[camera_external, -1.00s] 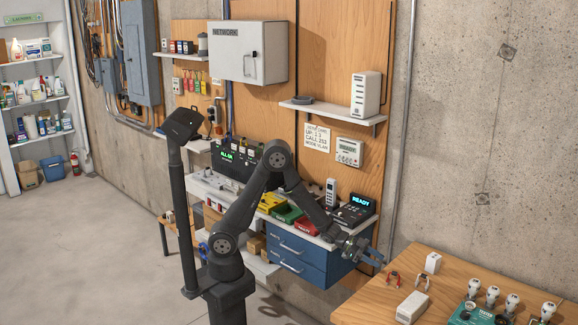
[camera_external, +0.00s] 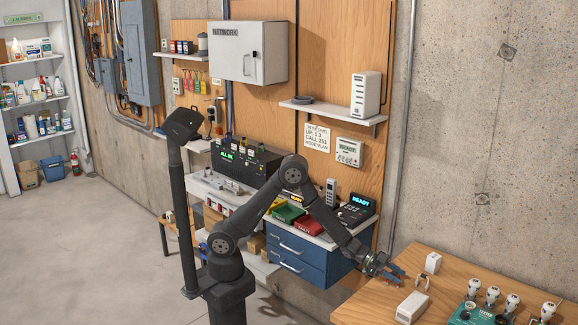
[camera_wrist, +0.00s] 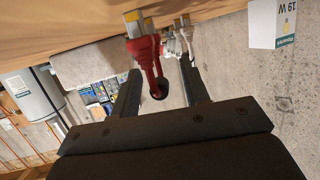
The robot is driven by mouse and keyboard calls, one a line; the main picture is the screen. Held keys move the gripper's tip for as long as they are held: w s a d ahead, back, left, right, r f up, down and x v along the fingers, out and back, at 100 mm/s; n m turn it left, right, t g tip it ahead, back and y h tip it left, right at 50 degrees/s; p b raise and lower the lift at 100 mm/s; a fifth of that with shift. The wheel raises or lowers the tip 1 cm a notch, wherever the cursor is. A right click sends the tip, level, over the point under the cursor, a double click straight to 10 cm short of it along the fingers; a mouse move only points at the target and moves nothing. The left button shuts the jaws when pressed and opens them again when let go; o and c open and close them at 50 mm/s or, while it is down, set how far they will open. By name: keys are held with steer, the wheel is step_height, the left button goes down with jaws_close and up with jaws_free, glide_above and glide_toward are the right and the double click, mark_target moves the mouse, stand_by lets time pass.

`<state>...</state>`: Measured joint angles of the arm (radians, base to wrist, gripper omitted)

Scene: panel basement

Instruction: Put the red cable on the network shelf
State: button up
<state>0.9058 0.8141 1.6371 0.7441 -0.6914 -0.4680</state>
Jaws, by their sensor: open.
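The red cable (camera_wrist: 145,62) is a short loop with a grey and yellow plug, in the wrist view. It lies on the wooden table (camera_external: 440,278) and is hidden behind my gripper in the external view. My gripper (camera_external: 394,273) is open, low over the table's back left part. In the wrist view, the red loop shows between the two fingers of my gripper (camera_wrist: 160,68), nearer the left one; I cannot tell whether they touch it. A white wall shelf (camera_external: 330,110), right of the NETWORK cabinet (camera_external: 248,52), holds a white upright device (camera_external: 366,94) and a dark coil (camera_external: 303,99).
A white cable (camera_external: 423,282) lies just right of the red one. A small white box (camera_external: 433,262), a pale block (camera_external: 411,307) and a teal device (camera_external: 470,315) with several bulbs share the table. A blue drawer unit (camera_external: 300,258) stands left of it.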

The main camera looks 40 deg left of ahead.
steer(key=shift+w+d+f, duration=0.1)
steer(key=shift+d+f, duration=0.05)
steer(key=shift+d, duration=0.4)
jaws_close()
